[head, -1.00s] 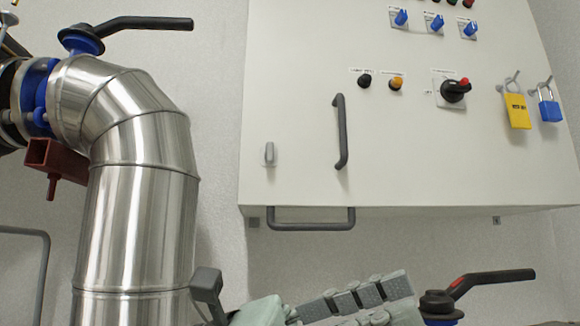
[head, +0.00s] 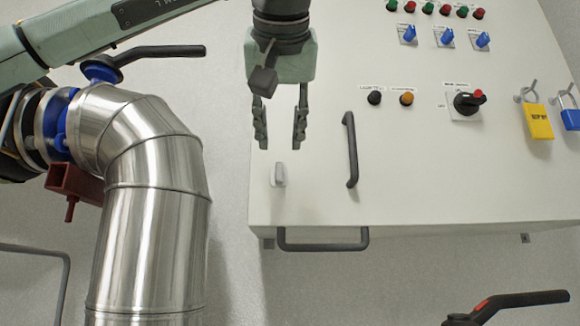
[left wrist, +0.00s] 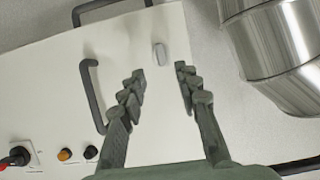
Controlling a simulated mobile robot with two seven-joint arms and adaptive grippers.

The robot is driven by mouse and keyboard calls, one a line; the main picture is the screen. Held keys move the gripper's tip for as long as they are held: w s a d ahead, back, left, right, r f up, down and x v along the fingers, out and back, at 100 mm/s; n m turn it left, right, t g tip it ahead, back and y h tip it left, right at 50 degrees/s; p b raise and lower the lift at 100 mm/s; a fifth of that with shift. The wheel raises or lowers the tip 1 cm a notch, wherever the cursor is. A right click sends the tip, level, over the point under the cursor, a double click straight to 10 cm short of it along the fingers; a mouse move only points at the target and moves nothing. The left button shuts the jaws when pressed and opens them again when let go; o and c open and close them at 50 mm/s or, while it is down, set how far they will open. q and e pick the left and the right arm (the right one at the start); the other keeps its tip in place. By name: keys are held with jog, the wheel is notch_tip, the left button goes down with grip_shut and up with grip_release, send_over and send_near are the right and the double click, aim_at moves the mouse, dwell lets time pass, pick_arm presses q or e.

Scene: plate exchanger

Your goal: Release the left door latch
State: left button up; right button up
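The left door latch (head: 279,174) is a small light-grey knob on the lower left of the white cabinet door (head: 320,195). It stands upright and also shows in the left wrist view (left wrist: 159,54), just beyond the fingertips. My left gripper (head: 279,143) comes from above with its fingers pointing down at the latch. In the left wrist view its two fingers (left wrist: 159,73) are apart, with nothing between them, and the latch lines up with the gap. The fingers appear clear of the latch. My right gripper is not in view.
A dark vertical door handle (head: 351,150) stands right of the latch, and a dark bar (head: 322,246) hangs under the cabinet. A large silver pipe (head: 150,235) runs on the left. Knobs, buttons and a yellow padlock (head: 538,121) are on the right.

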aim_at(279, 167)
pick_arm(q)
jog(key=x, duration=0.7)
jog(key=shift+w, duration=0.4)
jog(key=shift+c, duration=0.3)
grip_shut()
